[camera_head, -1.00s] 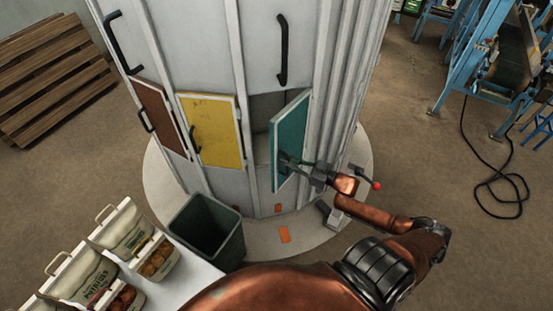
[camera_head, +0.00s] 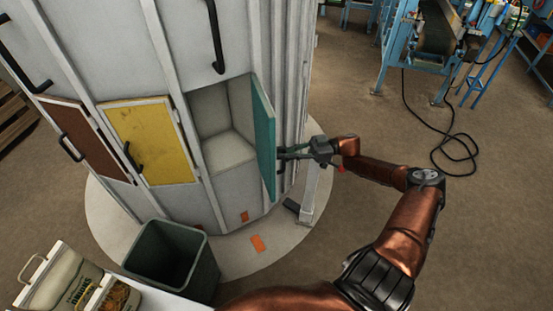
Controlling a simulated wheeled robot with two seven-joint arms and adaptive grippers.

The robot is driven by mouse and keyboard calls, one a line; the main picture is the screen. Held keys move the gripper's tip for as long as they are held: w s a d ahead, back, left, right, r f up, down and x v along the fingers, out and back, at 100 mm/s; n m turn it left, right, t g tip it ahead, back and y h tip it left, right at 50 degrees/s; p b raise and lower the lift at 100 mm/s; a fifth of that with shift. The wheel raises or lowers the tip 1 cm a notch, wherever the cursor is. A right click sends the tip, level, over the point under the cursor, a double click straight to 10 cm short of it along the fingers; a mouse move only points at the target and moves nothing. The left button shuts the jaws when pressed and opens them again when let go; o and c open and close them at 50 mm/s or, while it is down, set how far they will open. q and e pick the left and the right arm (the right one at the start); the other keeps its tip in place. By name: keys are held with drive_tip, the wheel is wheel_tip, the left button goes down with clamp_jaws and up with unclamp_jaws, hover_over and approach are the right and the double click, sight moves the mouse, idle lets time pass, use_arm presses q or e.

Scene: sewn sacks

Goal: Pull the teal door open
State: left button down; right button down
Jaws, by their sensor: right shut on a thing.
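The teal door (camera_head: 264,137) stands swung wide out from the pale cabinet, hinged on its right side. Behind it an empty white compartment (camera_head: 227,149) is open to view. My right gripper (camera_head: 284,158) is at the right side of the door, near its lower half. It is shut on the door's handle, which is mostly hidden behind the door's edge and my fingers. My left gripper is not in view.
A yellow door (camera_head: 150,135) and a brown door (camera_head: 84,140) are shut on the left. A dark green bin (camera_head: 172,260) stands in front of the cabinet. Sacks (camera_head: 68,282) stand at lower left. The floor on the right is open, with a black cable (camera_head: 452,150).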

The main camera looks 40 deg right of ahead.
drive_tip(key=shift+s+d, duration=0.25)
drive_tip(key=shift+d, duration=0.85)
drive_tip(key=c, duration=2)
unclamp_jaws()
drive_tip(key=shift+d, duration=0.1)
drive_tip(key=v, duration=1.2)
